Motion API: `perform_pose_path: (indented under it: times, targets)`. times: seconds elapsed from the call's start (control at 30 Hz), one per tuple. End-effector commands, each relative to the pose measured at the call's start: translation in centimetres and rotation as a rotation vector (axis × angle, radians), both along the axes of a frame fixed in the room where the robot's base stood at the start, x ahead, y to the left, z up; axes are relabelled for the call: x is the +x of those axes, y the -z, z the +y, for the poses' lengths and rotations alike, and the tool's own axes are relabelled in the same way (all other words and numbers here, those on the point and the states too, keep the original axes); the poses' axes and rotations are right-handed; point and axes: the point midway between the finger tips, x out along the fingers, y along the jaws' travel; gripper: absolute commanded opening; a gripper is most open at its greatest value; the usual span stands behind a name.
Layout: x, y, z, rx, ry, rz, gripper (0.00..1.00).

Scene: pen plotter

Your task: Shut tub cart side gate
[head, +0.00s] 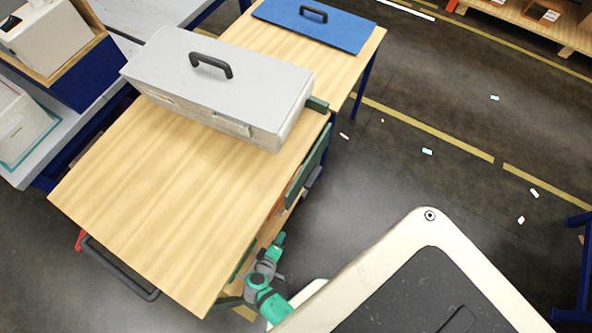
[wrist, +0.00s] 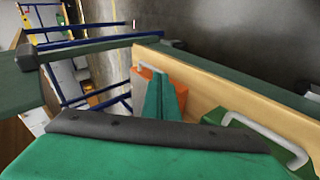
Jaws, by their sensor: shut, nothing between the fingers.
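The tub cart has a pale wooden top (head: 170,190) and dark green framing. A dark green panel (head: 310,165), which looks like the side gate, stands at the far part of its right side, its lower end slanting toward the cart. I cannot tell how far open it is. My gripper (head: 277,241) is beside the near part of that side, below the top's edge. In the wrist view, my gripper's teal fingers (wrist: 166,97) are together and empty, close to a wooden board (wrist: 215,90). An orange tub (wrist: 146,82) is partly hidden behind them.
A grey toolbox (head: 215,85) sits on the cart top. A green tub with a pale handle (wrist: 270,135) is near my gripper in the wrist view. A dark push handle (head: 120,272) sticks out at the cart's near end. Floor (head: 390,170) right of the cart is mostly open.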

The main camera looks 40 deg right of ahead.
Motion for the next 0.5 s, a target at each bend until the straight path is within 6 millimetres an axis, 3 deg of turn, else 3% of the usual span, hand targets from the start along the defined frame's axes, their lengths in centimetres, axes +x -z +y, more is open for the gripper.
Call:
perform_pose_path:
  times: [0.03, 0.2, 0.4, 0.5]
  targets:
    - [1.8, -0.3, -0.9, -0.073, 0.024, 0.011, 0.00]
    - [6.4, -3.3, -3.6, -0.339, 0.122, 0.027, 0.00]
    - [11.0, -9.1, -4.9, -0.604, 0.241, -0.020, 0.00]
    - [12.3, -11.4, -4.9, -0.692, 0.286, -0.046, 0.00]
